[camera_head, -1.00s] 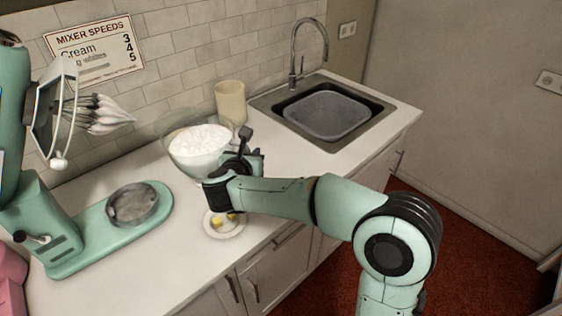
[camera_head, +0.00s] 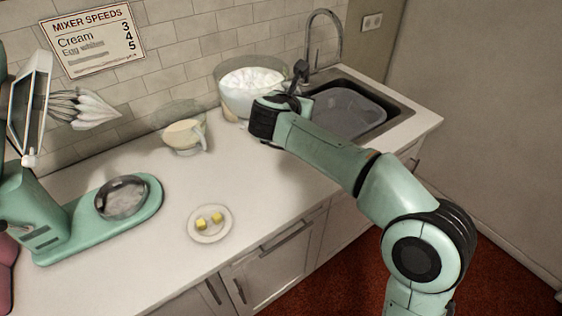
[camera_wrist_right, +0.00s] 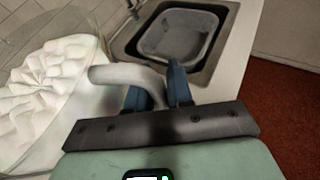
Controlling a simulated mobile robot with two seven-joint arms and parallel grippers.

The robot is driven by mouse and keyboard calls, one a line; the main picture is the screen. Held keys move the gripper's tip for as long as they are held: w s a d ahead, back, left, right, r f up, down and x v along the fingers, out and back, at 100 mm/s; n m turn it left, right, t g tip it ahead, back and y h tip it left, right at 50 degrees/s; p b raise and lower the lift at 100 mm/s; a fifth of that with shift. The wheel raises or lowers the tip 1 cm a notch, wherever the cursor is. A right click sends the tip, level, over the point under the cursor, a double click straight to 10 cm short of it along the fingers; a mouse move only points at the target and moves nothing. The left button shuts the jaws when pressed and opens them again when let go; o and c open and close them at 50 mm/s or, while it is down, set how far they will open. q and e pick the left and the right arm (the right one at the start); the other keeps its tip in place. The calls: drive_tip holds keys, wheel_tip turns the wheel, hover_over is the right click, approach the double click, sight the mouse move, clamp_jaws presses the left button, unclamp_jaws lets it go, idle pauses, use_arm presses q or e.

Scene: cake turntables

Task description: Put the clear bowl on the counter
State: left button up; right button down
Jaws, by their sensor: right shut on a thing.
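The clear bowl (camera_head: 229,102) has a mound of white whipped cream in it and is at the back of the counter, just left of the sink. My right gripper (camera_head: 272,98) is at its right side. In the right wrist view my right gripper (camera_wrist_right: 157,88) is shut on the pale curved handle (camera_wrist_right: 118,74) at the side of the clear bowl (camera_wrist_right: 76,93). The bowl looks upright. I cannot tell whether its base touches the counter (camera_head: 150,235). My left gripper is not in view.
A sink (camera_head: 345,112) with a grey basin and tap is at the right. A clear vessel (camera_head: 184,134) with beige contents stands further left. A plate (camera_head: 209,236) with yellow cubes is near the front edge, and a green mixer (camera_head: 60,222) is at left. Counter right of the plate is clear.

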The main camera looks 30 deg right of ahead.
drive_tip(key=shift+d+f+b, duration=0.2)
drive_tip(key=shift+f+b, duration=0.65)
drive_tip(key=shift+f, duration=4)
drive_tip(key=shift+d+f+b, duration=0.2)
drive_tip(key=shift+f+b, duration=0.65)
drive_tip(key=shift+f, duration=4)
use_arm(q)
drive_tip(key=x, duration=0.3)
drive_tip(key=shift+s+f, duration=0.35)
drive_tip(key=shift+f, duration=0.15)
use_arm(e)
drive_tip(key=c, duration=1.4)
unclamp_jaws()
drive_tip(key=shift+f, duration=0.2)
drive_tip(key=o, duration=0.4)
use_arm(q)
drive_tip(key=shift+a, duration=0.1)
use_arm(e)
drive_tip(key=shift+r, duration=0.1)
